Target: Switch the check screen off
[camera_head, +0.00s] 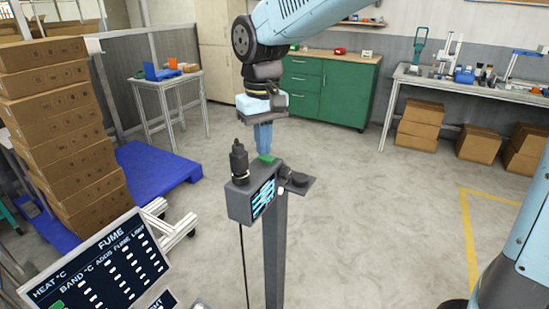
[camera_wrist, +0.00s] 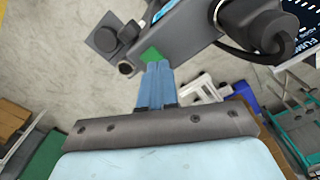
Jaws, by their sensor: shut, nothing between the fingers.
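The check screen (camera_head: 263,199) is a small dark box on a grey post, its display lit with blue and white marks. A green button (camera_head: 268,159) sits on the box's top. My gripper (camera_head: 264,148) points straight down, blue fingers shut and empty, with the tips right at the button. In the wrist view the closed fingers (camera_wrist: 156,66) end beside the green button (camera_wrist: 151,54), partly covering it. I cannot tell whether they touch it. The lit display edge (camera_wrist: 163,10) shows at the top of the wrist view.
A black knobbed fitting (camera_head: 239,161) stands on the box's left and a small dark shelf (camera_head: 299,184) juts out on its right. A tilted FUME panel (camera_head: 108,262) is at the lower left. Stacked cartons (camera_head: 60,130) stand at left. The floor behind the post is clear.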

